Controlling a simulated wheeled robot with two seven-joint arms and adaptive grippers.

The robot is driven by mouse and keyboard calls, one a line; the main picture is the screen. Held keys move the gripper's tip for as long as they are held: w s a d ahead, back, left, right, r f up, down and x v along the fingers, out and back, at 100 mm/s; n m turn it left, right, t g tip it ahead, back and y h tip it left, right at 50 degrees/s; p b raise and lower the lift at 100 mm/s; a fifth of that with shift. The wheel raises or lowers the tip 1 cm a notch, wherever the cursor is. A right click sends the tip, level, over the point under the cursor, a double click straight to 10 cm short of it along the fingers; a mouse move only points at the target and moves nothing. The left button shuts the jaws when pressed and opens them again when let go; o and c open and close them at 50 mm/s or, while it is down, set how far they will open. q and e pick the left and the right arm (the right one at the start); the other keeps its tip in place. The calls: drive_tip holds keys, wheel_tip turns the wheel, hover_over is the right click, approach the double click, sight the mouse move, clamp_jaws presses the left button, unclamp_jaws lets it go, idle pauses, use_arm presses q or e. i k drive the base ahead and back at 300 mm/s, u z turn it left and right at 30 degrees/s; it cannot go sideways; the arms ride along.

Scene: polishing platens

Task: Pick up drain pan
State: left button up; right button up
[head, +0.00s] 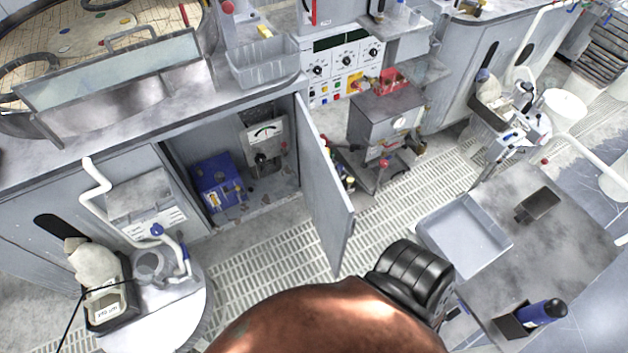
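A shallow, light grey rectangular pan (466,236), which looks like the drain pan, lies on the grey worktop (560,262) at the right of the head view. It appears empty, and its open side faces up. A brown and black part of my own body fills the bottom middle, with its black ribbed end close to the pan's left side. I cannot tell whether it touches the pan. Neither of my grippers shows in this view.
A small dark box (537,205) and a blue bottle (543,312) in a dark holder share the worktop. A cabinet door (325,190) stands open over the grated floor (255,275). A grey bin (263,62) sits on the left counter. A grey wheeled unit (385,125) stands behind.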

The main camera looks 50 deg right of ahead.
sight(530, 210)
drive_tip(key=z, duration=0.25)
drive_tip(key=k, duration=2.05)
drive_tip(key=u, duration=2.65)
drive_tip(key=k, duration=1.9)
drive_tip(key=z, duration=2.65)
